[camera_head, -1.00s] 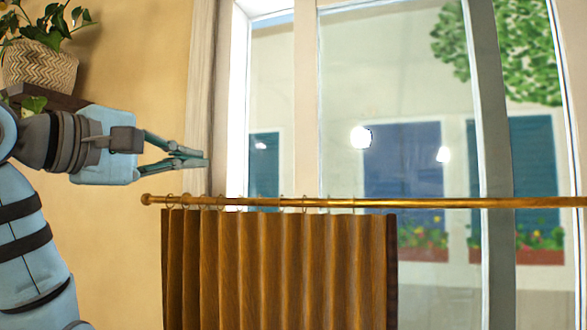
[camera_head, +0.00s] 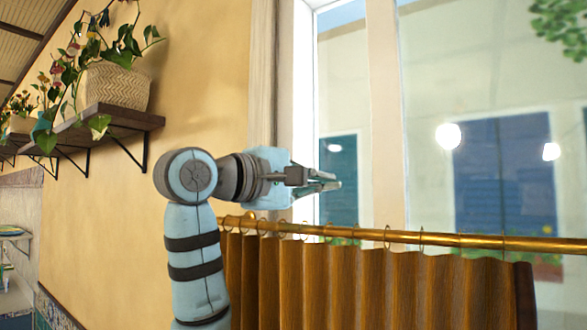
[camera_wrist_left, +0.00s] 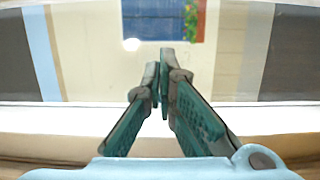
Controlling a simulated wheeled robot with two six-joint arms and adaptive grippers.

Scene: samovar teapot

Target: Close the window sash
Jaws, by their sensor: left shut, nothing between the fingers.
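The window (camera_head: 385,120) fills the right of the head view, with a pale upright frame bar between a narrow left pane and a wider right pane. I cannot tell which part is the moving sash or how far it stands open. My left gripper (camera_head: 334,183) is shut and empty, just above the curtain rod, and overlaps the narrow left pane. In the left wrist view the left gripper (camera_wrist_left: 161,76) points over a white sill (camera_wrist_left: 60,122) toward the outside. Whether its fingers touch the window is unclear. My right gripper is not in view.
A brass curtain rod (camera_head: 480,242) with a brown pleated curtain (camera_head: 390,290) runs across the window below my left gripper. A wall shelf (camera_head: 125,117) holds a woven plant basket (camera_head: 112,86) at the upper left. Bare yellow wall lies between shelf and window.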

